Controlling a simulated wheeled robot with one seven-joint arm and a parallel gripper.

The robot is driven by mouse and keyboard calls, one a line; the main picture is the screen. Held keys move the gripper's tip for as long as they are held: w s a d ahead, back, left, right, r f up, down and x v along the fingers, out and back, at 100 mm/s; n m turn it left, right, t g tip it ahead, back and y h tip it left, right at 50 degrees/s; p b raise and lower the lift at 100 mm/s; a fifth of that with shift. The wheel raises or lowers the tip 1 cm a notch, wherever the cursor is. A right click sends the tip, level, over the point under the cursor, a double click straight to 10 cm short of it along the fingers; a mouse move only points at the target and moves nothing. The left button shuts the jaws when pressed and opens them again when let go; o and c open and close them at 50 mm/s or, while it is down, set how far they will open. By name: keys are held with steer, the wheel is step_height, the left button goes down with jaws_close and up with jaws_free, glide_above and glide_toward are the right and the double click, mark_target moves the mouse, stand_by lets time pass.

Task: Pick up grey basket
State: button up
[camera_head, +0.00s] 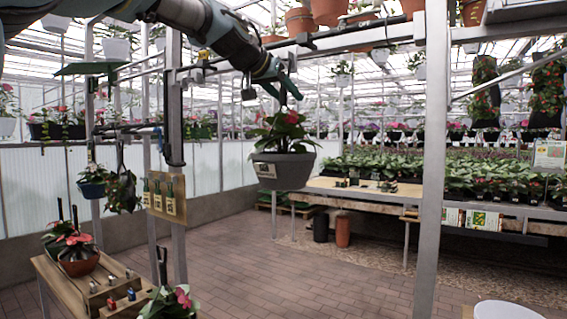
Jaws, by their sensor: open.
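The grey basket (284,170) is a round hanging pot with a small label on its front and a leafy plant with red flowers in it. It hangs upright near the middle of the view, clear of the floor. My gripper (282,93) reaches in from the upper left and points down just above the plant, close to the basket's upper hanger. Its jaws are open. The hanger is thin and partly hidden by my gripper, so I cannot tell whether it lies between the fingers or what bears it.
A metal post (432,160) stands right of the basket, and a horizontal rail (350,40) crosses above it. A wooden table (60,285) with potted plants is at lower left. A bench (330,186) with many plants stands behind. The brick floor (270,270) below is clear.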

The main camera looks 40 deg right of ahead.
steer(key=shift+x, duration=0.85)
steer(key=shift+c, duration=0.2)
jaws_close()
stand_by(0.5)
steer(key=shift+r, duration=0.25)
